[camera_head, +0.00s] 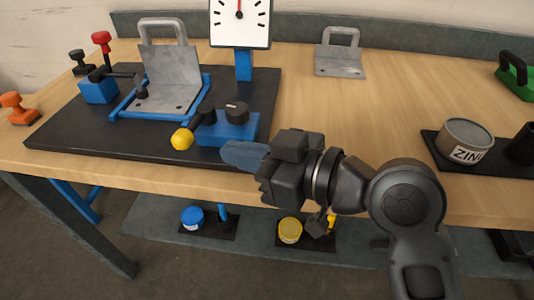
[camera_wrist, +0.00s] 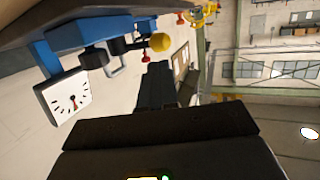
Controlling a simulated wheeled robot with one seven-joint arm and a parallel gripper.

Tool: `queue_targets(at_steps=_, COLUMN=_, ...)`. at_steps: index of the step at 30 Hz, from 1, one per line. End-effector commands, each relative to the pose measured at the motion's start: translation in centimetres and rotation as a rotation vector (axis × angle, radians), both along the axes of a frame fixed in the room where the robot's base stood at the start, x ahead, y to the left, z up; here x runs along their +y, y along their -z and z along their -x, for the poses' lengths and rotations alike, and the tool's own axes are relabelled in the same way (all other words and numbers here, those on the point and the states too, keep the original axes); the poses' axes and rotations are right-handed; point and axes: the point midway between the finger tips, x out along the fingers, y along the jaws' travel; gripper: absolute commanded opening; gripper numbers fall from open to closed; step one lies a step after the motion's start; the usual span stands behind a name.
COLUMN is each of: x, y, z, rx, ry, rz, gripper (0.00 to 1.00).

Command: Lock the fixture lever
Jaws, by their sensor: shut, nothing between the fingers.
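The fixture is a blue frame (camera_head: 205,96) on a dark base plate (camera_head: 70,138), holding a grey bracket (camera_head: 172,68) with a raised handle. A black lever with a yellow ball knob (camera_head: 182,139) sits on a blue block (camera_head: 228,130) at the plate's front right. The lever slants down and forward to the left. The yellow knob also shows in the wrist view (camera_wrist: 160,42). My gripper (camera_head: 236,152) is shut and empty, to the right of the knob, apart from it in the picture, at the block's front edge. It also shows in the wrist view (camera_wrist: 156,84).
A dial gauge (camera_head: 240,22) stands behind the block. A red-knobbed lever (camera_head: 101,42) and an orange-handled item (camera_head: 14,105) are at the left. A second grey bracket (camera_head: 340,60), a ZINC tin (camera_head: 466,140) and a green item (camera_head: 515,78) are at the right. The middle tabletop is clear.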

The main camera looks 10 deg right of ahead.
Motion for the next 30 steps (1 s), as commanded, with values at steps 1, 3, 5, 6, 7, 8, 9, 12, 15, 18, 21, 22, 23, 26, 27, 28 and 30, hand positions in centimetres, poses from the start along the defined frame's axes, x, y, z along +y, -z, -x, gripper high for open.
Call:
queue_targets(at_steps=1, x=1.0, y=0.1, z=-0.7, rx=0.0, ry=-0.004, rz=-0.001, gripper=0.0)
queue_targets(at_steps=3, x=1.9, y=0.4, z=-1.5, rx=0.001, ry=-0.004, rz=-0.001, gripper=0.0)
queue_targets(at_steps=5, x=2.7, y=0.6, z=-2.2, rx=0.0, ry=-0.003, rz=0.0, gripper=0.0)
queue_targets(at_steps=6, x=3.1, y=0.7, z=-2.6, rx=0.0, ry=-0.003, rz=0.0, gripper=0.0)
queue_targets(at_steps=7, x=3.4, y=0.8, z=-2.9, rx=0.001, ry=-0.003, rz=-0.001, gripper=0.0)
queue_targets(at_steps=8, x=3.7, y=0.8, z=-3.1, rx=0.0, ry=-0.002, rz=0.0, gripper=0.0)
queue_targets(at_steps=9, x=4.1, y=0.9, z=-3.4, rx=0.0, ry=-0.001, rz=0.0, gripper=0.0)
queue_targets(at_steps=12, x=4.7, y=1.2, z=-4.0, rx=0.0, ry=-0.001, rz=0.0, gripper=0.0)
queue_targets(at_steps=15, x=5.0, y=1.3, z=-4.3, rx=0.001, ry=-0.001, rz=-0.001, gripper=0.0)
queue_targets(at_steps=18, x=5.1, y=1.3, z=-4.4, rx=0.0, ry=0.0, rz=0.0, gripper=0.0)
queue_targets(at_steps=21, x=5.1, y=1.3, z=-4.4, rx=0.0, ry=0.001, rz=0.0, gripper=0.0)
queue_targets(at_steps=22, x=5.1, y=1.3, z=-4.4, rx=0.0, ry=0.001, rz=0.0, gripper=0.0)
queue_targets(at_steps=23, x=5.1, y=1.3, z=-4.4, rx=0.0, ry=0.001, rz=0.0, gripper=0.0)
queue_targets(at_steps=26, x=5.1, y=1.3, z=-4.4, rx=0.0, ry=0.001, rz=0.0, gripper=0.0)
queue_targets(at_steps=27, x=5.1, y=1.3, z=-4.4, rx=0.0, ry=0.001, rz=0.0, gripper=0.0)
queue_targets(at_steps=28, x=5.1, y=1.3, z=-4.4, rx=0.0, ry=0.003, rz=0.0, gripper=0.0)
queue_targets(at_steps=30, x=5.2, y=1.3, z=-4.4, rx=0.0, ry=0.008, rz=0.001, gripper=0.0)
